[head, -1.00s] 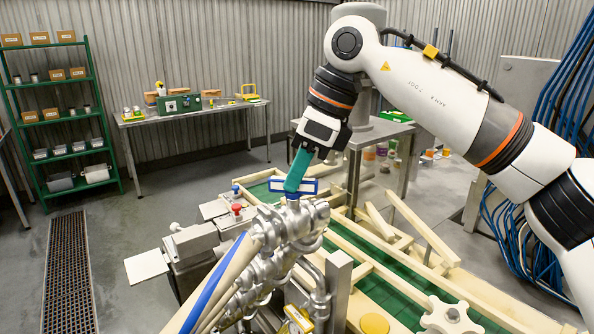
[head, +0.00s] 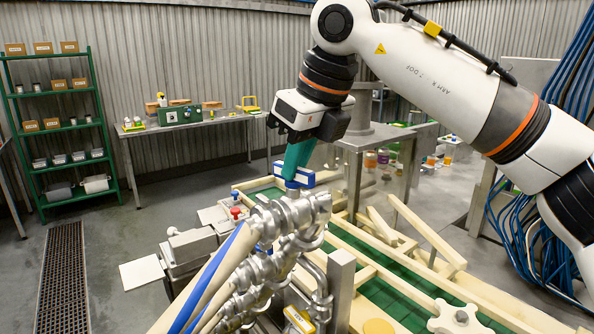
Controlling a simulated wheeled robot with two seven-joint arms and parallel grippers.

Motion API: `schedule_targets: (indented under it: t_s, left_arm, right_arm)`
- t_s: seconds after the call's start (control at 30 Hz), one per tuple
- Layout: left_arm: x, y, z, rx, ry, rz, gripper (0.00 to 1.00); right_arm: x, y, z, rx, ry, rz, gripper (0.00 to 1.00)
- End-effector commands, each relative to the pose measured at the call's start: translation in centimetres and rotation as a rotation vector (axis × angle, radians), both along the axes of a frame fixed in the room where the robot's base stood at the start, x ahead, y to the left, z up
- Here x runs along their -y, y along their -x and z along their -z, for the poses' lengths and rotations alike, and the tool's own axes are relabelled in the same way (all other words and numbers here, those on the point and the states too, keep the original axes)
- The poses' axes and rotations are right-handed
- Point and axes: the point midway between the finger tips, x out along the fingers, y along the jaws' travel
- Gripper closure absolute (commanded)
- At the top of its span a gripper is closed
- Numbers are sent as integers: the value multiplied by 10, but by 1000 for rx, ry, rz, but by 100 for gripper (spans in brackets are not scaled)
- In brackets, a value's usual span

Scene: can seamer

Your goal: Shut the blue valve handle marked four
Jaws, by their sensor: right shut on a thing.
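The blue valve handle (head: 307,178) sits on top of the valve body at the far end of the silver valve manifold (head: 290,222). My right gripper (head: 293,176) reaches down to it from above, its teal fingers shut on the handle. The fingers hide the middle of the handle, and parts show on both sides. I cannot read a number on it. My left gripper is not in view.
A green conveyor with wooden rails (head: 385,290) runs behind and right of the manifold. A white star-shaped knob (head: 455,316) is at the lower right. Small red (head: 235,212) and blue knobs stand left of the handle. Blue cables (head: 520,240) hang at the right.

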Motion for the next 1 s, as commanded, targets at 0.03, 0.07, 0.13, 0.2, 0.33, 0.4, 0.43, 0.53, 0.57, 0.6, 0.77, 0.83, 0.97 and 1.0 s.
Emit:
schedule_targets:
  t_s: [0.03, 0.07, 0.13, 0.2, 0.33, 0.4, 0.43, 0.53, 0.57, 0.6, 0.77, 0.83, 0.97, 1.0]
  left_arm:
    - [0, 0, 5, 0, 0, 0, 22]
    - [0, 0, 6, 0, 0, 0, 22]
    - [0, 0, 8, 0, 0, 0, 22]
    - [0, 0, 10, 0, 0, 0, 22]
    - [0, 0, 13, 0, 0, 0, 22]
    - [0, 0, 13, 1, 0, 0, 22]
    - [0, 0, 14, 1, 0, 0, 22]
    - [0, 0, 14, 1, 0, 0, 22]
    - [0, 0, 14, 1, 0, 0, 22]
    - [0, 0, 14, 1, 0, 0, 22]
    - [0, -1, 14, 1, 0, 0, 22]
    - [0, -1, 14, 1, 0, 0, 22]
    - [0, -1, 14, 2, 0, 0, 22]
    - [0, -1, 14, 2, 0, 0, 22]
  right_arm:
    - [0, 0, 2, 2, 1, 31, 100]
    - [-1, 1, 2, 2, 0, 51, 100]
    - [-1, 1, 1, 1, 1, 92, 100]
    - [-1, 1, 1, 2, 0, 127, 100]
    - [-1, 1, 0, 2, 0, 177, 100]
    - [-1, 1, 0, 0, -1, 197, 100]
    - [-1, 1, 0, 1, -1, 203, 100]
    - [-1, 1, 0, 0, 0, 217, 100]
    - [-1, 1, 0, 0, 0, 220, 100]
    - [-1, 1, 0, 0, 0, 223, 100]
    - [-1, 1, 0, 0, 0, 227, 100]
    - [-1, 1, 0, 0, 0, 227, 100]
    - [-1, 1, 0, 0, 0, 226, 100]
    - [-1, 1, -1, 0, 0, 226, 82]
